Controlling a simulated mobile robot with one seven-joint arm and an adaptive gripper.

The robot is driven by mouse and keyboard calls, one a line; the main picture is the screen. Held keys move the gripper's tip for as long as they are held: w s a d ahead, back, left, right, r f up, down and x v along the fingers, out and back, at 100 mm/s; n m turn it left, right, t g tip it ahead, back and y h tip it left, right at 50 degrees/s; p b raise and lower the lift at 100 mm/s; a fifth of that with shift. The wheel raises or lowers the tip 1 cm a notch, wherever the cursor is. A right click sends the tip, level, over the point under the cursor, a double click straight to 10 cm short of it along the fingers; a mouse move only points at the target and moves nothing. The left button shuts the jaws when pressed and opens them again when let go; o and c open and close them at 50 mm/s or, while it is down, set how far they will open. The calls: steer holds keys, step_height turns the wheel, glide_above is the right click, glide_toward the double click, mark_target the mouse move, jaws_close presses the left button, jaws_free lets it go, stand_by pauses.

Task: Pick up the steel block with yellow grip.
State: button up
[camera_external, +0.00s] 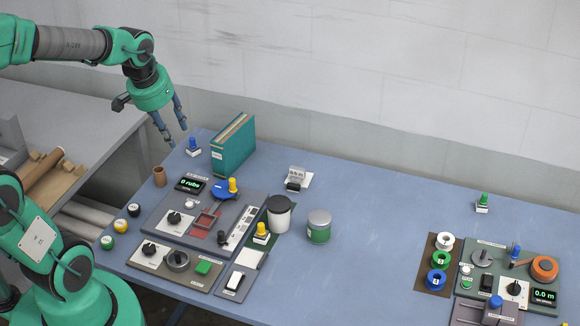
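A small block with a yellow grip (262,232) stands upright near the right edge of the left control panel, just in front of a white cup. Another yellow knob (232,185) stands farther back, beside a blue disc on the panel; its base is too small to make out. My gripper (176,137) is open and empty, pointing down above the back left edge of the blue table. It is well to the left of and behind the yellow-grip block. A similar block with a blue grip (193,147) stands just right of my fingertips.
A white cup (279,214) and a green-banded can (319,226) stand close to the yellow-grip block. A second control panel (522,262) is at right. The table's middle is clear.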

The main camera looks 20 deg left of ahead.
steer(key=w+d+f+m+g+p, duration=0.1)
steer(key=w+d+f+g+p, duration=0.1)
steer(key=w+d+f+p, duration=0.45)
steer(key=m+g+p, duration=0.1)
steer(key=g+p, duration=0.1)
steer(key=p, duration=0.3)
glide_above(261, 224)
step_height(261, 224, down, 18)
steer(key=shift+s+d+r, duration=0.1)
steer(key=shift+s, duration=0.05)
steer(key=shift+f, duration=4.3)
steer(key=shift+f+p, duration=0.8)
steer(key=shift+f, duration=1.8)
